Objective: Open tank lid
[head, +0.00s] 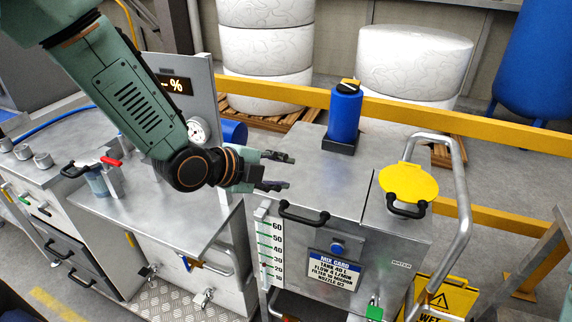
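The metal tank (395,245) stands right of centre. Its flat grey lid (325,185) is shut, with a black handle (303,215) at its front edge. A yellow round cover (408,181) with its own black handle lies on the right part of the top, above a "WATER" label. My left gripper (286,171) is open and empty, its two dark fingers apart, over the left part of the lid, up and left of the black handle. It appears apart from the handle. My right gripper is out of view.
A blue bottle (345,112) in a dark holder stands at the back of the tank top. A bent grey rail (464,190) rises at the tank's right. A metal bench (150,215) lies left, with a gauge panel behind. A yellow barrier (400,105) runs behind.

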